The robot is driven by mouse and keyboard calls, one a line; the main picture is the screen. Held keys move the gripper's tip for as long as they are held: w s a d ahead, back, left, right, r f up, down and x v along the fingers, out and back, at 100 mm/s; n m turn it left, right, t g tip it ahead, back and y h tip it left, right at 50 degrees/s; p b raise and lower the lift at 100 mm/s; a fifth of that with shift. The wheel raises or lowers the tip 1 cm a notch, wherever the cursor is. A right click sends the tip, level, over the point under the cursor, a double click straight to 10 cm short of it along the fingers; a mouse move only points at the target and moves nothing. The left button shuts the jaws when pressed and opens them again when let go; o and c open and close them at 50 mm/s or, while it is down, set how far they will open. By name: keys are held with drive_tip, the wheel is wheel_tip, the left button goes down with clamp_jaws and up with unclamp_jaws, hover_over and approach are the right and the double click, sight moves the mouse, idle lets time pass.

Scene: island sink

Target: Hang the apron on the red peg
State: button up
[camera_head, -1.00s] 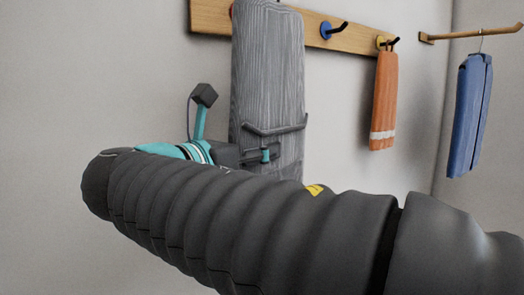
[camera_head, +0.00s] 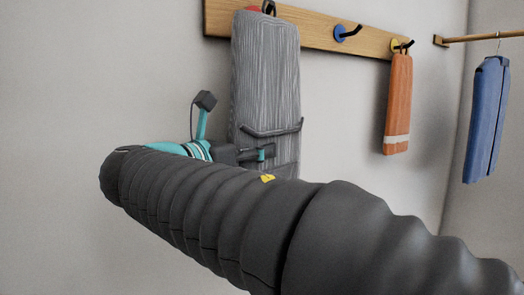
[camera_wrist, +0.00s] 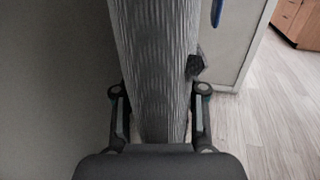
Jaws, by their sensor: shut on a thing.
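The grey striped apron (camera_head: 265,75) hangs upright in front of the left part of the wooden peg rail. I cannot tell whether the apron is on the peg. My gripper (camera_head: 262,153) is shut on the apron's lower part, partly hidden by my arm. In the wrist view, my gripper (camera_wrist: 160,95) has a finger on each side of the apron (camera_wrist: 155,50).
To the right on the rail (camera_head: 375,42) are a blue peg (camera_head: 341,33) and a yellow peg (camera_head: 396,45) with an orange towel (camera_head: 397,105) below it. A blue garment (camera_head: 486,120) hangs from a rod at far right. Bare wall lies left.

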drive_tip(key=shift+w+a+f+p, duration=0.2)
drive_tip(key=shift+w+a+p, duration=0.15)
drive_tip(key=shift+w, duration=0.1)
drive_tip(key=shift+w+a+f+p, duration=0.2)
drive_tip(key=shift+w+p, duration=0.15)
drive_tip(key=shift+w, duration=0.05)
drive_tip(key=shift+f, duration=0.1)
idle(0.3)
drive_tip(key=o, duration=1.3)
drive_tip(key=shift+a, duration=0.1)
